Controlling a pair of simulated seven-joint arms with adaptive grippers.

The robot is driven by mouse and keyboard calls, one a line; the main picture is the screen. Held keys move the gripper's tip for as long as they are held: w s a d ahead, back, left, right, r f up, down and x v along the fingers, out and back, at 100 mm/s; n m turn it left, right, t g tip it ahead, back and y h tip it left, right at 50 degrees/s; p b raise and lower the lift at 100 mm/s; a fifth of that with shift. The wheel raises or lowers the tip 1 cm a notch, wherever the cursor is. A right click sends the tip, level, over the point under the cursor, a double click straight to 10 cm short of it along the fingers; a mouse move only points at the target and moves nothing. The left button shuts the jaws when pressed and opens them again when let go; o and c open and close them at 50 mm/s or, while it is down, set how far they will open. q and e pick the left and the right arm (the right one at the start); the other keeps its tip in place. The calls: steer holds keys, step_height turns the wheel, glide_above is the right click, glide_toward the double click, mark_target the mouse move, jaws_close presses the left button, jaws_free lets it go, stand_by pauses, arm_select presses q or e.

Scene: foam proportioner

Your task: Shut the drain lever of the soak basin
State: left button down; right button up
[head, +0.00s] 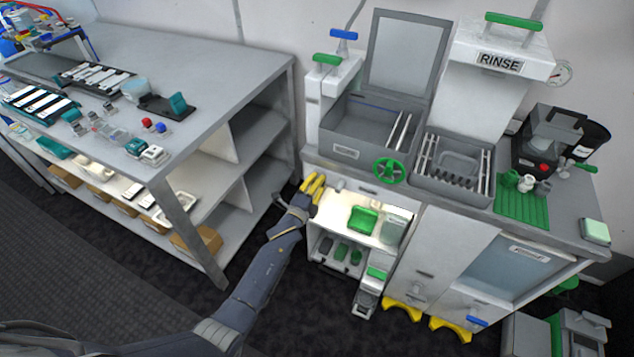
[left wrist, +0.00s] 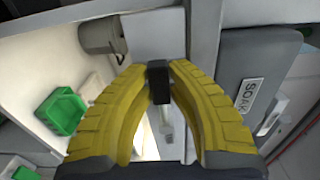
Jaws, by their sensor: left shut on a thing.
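The soak basin (head: 345,152) is the grey open box with a raised lid, on the left of the wash bench in the head view. Its SOAK label (left wrist: 250,95) shows at the right in the left wrist view. My left gripper (head: 313,183) is at the bench front, below the basin's left corner. In the left wrist view its yellow fingers (left wrist: 160,78) are shut on a small dark handle (left wrist: 158,88) with a pale stem, which looks like the drain lever. In the head view the lever is hidden by the fingers, and I cannot tell its angle. My right gripper is not in view.
Below is an open lit cupboard with a green tray (head: 362,219). A shelf table (head: 215,75) stands close on the left. The rinse basin (head: 450,185) is farther right.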

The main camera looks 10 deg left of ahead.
arm_select(q)
steer(key=shift+d+r, duration=0.1)
steer(key=shift+r, duration=0.1)
steer(key=c, duration=1.3)
jaws_free()
steer(key=shift+f, duration=0.1)
steer(key=v, duration=1.2)
steer(key=shift+w, duration=0.1)
